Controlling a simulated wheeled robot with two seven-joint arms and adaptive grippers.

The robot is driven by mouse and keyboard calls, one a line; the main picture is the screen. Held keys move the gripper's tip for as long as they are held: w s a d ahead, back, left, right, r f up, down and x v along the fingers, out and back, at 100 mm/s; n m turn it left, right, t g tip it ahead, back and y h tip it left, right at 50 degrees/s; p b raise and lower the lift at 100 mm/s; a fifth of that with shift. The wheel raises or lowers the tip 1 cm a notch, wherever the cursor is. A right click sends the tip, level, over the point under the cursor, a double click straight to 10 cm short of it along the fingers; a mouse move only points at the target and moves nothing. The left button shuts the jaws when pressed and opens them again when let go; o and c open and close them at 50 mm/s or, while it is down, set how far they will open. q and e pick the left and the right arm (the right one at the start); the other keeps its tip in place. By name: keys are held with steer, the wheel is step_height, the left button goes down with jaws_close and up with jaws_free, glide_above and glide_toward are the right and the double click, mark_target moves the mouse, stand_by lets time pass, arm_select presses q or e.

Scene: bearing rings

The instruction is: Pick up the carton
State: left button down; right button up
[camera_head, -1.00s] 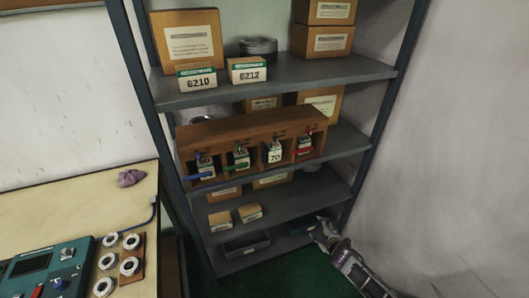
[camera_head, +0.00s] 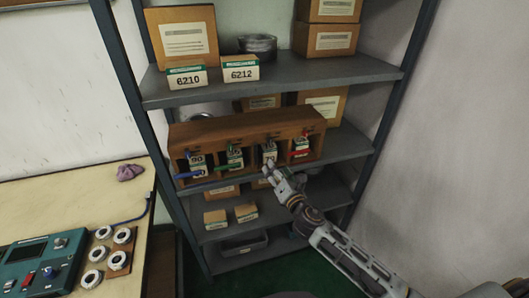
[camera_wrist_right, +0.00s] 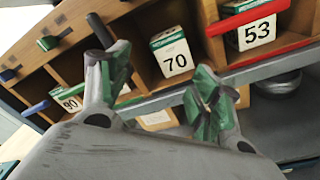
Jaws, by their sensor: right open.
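Several small white-and-green cartons sit in the compartments of a wooden rack (camera_head: 240,132) on the shelf. The carton marked 70 (camera_wrist_right: 173,52) stands in an open compartment; it also shows in the head view (camera_head: 269,153). The carton marked 53 (camera_wrist_right: 255,32) is behind a red bar, and the one marked 90 (camera_wrist_right: 71,103) is at the left. My right gripper (camera_wrist_right: 163,84) is open and empty, its green-padded fingers in front of and below the carton 70, apart from it. In the head view the right gripper (camera_head: 270,172) is at the rack's front. My left gripper is not in view.
Cartons marked 6210 (camera_head: 187,78) and 6212 (camera_head: 240,69) stand on the upper shelf (camera_head: 290,80) with larger boxes. Coloured bars project from the rack's front. A bench (camera_head: 80,205) with bearing rings is at the left.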

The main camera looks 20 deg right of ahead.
mark_target(270, 151)
steer(key=shift+d+r+n+h, duration=0.15)
steer(key=shift+n, duration=1.1)
steer(key=shift+d+r+n+h, duration=0.15)
steer(key=shift+d+n+h, duration=0.05)
steer(key=shift+n, duration=1.1)
steer(key=shift+d+r+n+h, duration=0.15)
steer(key=shift+n, duration=1.1)
steer(key=shift+w, duration=0.2)
steer(key=shift+w+a, duration=0.15)
steer(key=shift+w, duration=3.85)
